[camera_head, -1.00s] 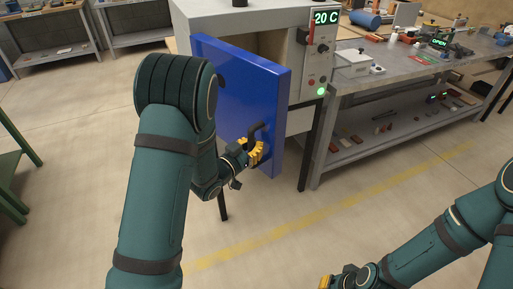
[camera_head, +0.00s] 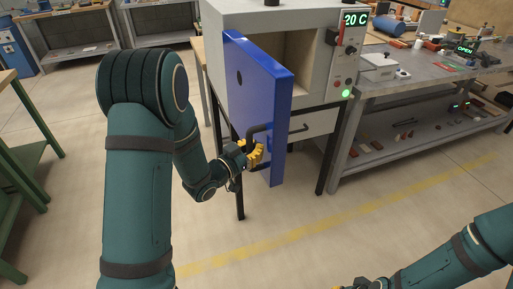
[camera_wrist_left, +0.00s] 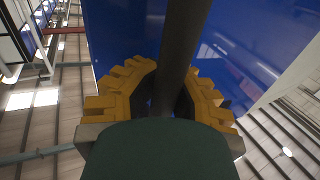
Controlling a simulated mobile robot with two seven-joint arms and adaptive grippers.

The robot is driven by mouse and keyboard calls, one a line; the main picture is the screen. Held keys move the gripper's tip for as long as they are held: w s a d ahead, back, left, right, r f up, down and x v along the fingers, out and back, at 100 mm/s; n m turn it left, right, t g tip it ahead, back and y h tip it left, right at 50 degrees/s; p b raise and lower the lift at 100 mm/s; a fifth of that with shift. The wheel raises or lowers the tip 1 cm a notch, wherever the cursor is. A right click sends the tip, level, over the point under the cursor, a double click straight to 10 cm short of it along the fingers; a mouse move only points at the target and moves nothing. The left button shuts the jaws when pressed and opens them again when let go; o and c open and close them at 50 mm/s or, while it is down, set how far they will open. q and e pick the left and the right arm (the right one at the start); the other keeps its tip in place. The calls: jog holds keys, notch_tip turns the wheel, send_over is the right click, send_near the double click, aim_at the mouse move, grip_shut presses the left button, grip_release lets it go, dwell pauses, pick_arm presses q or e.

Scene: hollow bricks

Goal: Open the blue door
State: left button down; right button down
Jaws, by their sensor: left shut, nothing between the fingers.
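The blue door (camera_head: 258,95) of a grey furnace stands swung outward, and part of the pale chamber (camera_head: 300,62) shows behind it. A dark bar handle (camera_head: 262,130) sits low on the door's outer face. My left gripper (camera_head: 255,154), with yellow fingers, is at the handle's lower part. Only a yellow tip of my right gripper (camera_head: 346,287) shows at the bottom edge.
The grey furnace (camera_head: 222,25) stands on dark legs, with a control panel at its right reading 20 C. A grey workbench (camera_head: 400,85) stands at the right. A green table frame (camera_head: 30,150) is at the left. The floor in front is clear.

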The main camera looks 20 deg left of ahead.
pick_arm(q)
jog(key=shift+s+d+f, duration=0.2)
jog(key=shift+d+f, duration=0.05)
jog(key=shift+d, duration=0.15)
jog(key=c, duration=0.9)
grip_release()
jog(key=shift+s+d+r, duration=0.1)
jog(key=shift+s+r, duration=0.1)
jog(key=shift+o, duration=0.2)
jog(key=shift+w, duration=0.1)
jog(key=shift+a, duration=0.2)
jog(key=shift+s+a, duration=0.15)
jog(key=shift+s, duration=0.05)
jog(key=v, duration=1.1)
jog(key=shift+s, duration=0.3)
